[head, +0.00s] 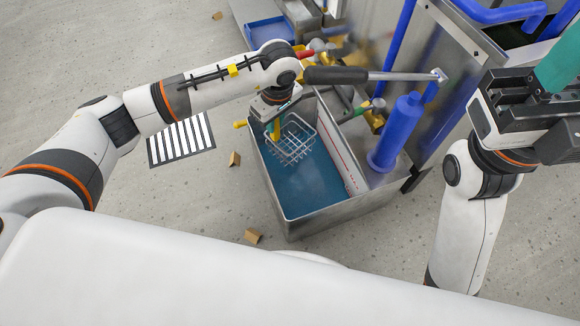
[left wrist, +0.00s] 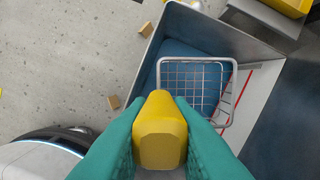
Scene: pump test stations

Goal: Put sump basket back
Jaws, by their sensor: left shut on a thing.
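The sump basket is a wire mesh basket (head: 290,147) with a yellow handle (left wrist: 160,130). My left gripper (head: 274,122) is shut on the yellow handle, its teal fingers on both sides of it in the left wrist view. The basket hangs over the sump (head: 300,224), an open metal tank with blue liquid inside. It lies within the tank's outline in both views; I cannot tell how deep it sits or whether it touches the liquid. The wire basket also shows in the left wrist view (left wrist: 190,82). My right gripper (head: 560,75) is at the right edge, its fingertips cut off.
A blue pump cylinder (head: 398,135) stands to the right of the tank. A long black-gripped lever (head: 340,75) crosses above the tank's far end. A striped mat (head: 181,138) and small brown blocks (head: 253,236) lie on the floor at left. A blue tray (head: 268,31) is behind.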

